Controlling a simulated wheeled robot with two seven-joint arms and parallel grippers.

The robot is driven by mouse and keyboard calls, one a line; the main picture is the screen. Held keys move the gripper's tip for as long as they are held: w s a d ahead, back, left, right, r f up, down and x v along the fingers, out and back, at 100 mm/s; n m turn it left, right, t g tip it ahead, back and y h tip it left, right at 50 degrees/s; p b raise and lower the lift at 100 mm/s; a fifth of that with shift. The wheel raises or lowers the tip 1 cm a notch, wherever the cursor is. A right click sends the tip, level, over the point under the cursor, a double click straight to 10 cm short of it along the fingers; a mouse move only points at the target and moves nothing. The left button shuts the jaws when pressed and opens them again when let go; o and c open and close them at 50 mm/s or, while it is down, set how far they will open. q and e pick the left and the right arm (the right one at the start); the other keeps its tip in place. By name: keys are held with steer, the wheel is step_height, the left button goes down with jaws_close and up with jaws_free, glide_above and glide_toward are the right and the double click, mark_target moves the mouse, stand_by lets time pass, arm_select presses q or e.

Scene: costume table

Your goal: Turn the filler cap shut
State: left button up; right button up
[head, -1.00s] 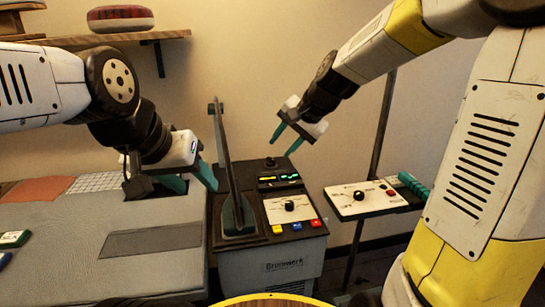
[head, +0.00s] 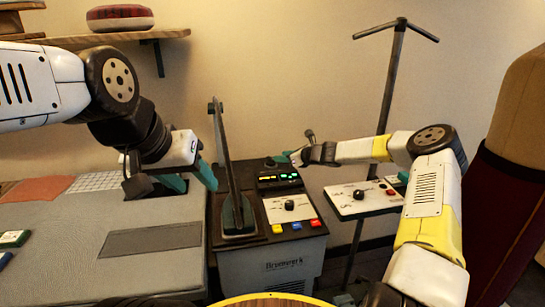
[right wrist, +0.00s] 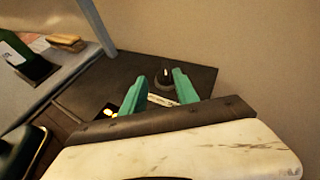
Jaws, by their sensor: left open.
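The filler cap (right wrist: 164,78) is a small dark knob on the rear top of the dark machine (head: 226,225). In the head view the cap (head: 270,162) is partly covered by my right gripper (head: 284,158). In the right wrist view my right gripper (right wrist: 161,82) has its two teal fingers apart. The cap shows between and just beyond the fingertips, and I see no contact. My left gripper (head: 196,177) is open and empty over the grey table's right edge, left of the machine's upright arm.
A tall upright arm (head: 230,165) stands on the machine, left of the cap. A control panel (head: 360,205) on a pole stand is at the right. A dress form (head: 520,120) stands far right. The grey table (head: 60,240) is at the left.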

mark_target(271, 158)
steer(key=shift+w+d+f+m, duration=0.25)
steer(key=shift+w+f+m, duration=0.05)
steer(key=shift+f+m, duration=0.1)
steer(key=shift+w+f, duration=0.15)
steer(key=shift+w, duration=0.05)
steer(key=x, duration=0.7)
steer(key=shift+w+a, duration=0.1)
jaws_close()
